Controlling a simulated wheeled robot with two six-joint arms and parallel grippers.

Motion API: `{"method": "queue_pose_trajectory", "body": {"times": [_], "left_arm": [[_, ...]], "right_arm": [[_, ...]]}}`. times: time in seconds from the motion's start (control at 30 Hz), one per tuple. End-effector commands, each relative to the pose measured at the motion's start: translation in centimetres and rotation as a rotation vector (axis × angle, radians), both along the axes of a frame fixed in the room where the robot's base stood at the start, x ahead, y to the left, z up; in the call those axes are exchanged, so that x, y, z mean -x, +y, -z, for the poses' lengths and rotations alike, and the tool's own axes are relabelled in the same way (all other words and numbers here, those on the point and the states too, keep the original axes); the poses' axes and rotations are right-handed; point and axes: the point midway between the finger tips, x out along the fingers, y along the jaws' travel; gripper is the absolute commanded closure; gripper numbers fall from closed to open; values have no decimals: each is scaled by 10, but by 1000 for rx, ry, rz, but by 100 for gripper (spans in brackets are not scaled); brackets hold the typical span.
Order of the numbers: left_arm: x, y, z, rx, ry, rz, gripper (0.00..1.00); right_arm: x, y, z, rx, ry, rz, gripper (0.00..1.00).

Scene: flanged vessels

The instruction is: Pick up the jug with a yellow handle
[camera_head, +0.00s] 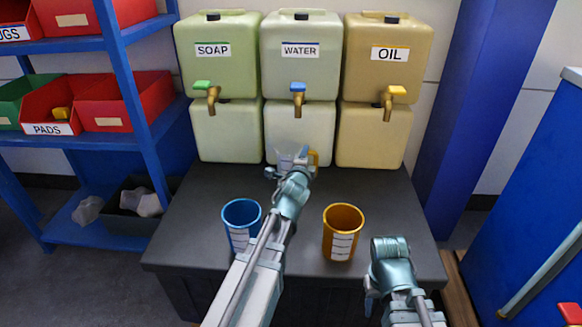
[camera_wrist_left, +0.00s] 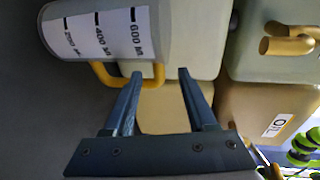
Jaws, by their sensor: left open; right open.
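The jug with a yellow handle is pale grey with a printed scale in the left wrist view (camera_wrist_left: 105,32). Its yellow handle (camera_wrist_left: 158,76) lies between the fingertips of my left gripper (camera_wrist_left: 160,74), which is open; one finger overlaps part of the handle. In the head view the jug is mostly hidden behind my left gripper (camera_head: 290,160), in front of the WATER container; its yellow handle (camera_head: 313,158) peeks out on the right. My right gripper (camera_head: 374,286) is open, at the table's front right, away from the jug; its fingers are hard to make out.
A blue cup (camera_head: 240,212) stands left of my left arm and an orange cup (camera_head: 342,232) right of it. The SOAP (camera_head: 212,130), WATER (camera_head: 300,130) and OIL (camera_head: 372,135) containers line the back of the dark table (camera_head: 190,235). A blue shelf (camera_head: 140,110) stands left.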

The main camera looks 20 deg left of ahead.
Motion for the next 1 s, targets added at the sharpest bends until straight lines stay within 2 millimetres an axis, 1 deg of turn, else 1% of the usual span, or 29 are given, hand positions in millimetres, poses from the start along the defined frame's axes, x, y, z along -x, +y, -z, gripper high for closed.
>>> {"method": "queue_pose_trajectory", "body": {"times": [0.17,0.4,0.5,0.73,0.87,0.9,0.97,1.0], "left_arm": [[-5,1,2,1,0,0,43],[-32,7,11,0,0,0,43],[-39,8,12,1,0,0,43],[-39,8,12,1,0,0,43],[-39,8,12,1,0,0,66],[-39,8,12,1,0,0,74],[-39,8,12,1,0,0,84],[-39,8,12,1,0,0,92]], "right_arm": [[0,0,2,0,0,0,50],[0,0,11,-1,0,-2,50],[0,0,13,-1,0,-2,50],[0,0,12,-1,0,-1,50],[0,0,12,-1,0,-1,50],[0,0,12,-1,0,-1,50],[0,0,12,-1,0,-1,50],[0,0,12,-1,0,-1,50]]}}
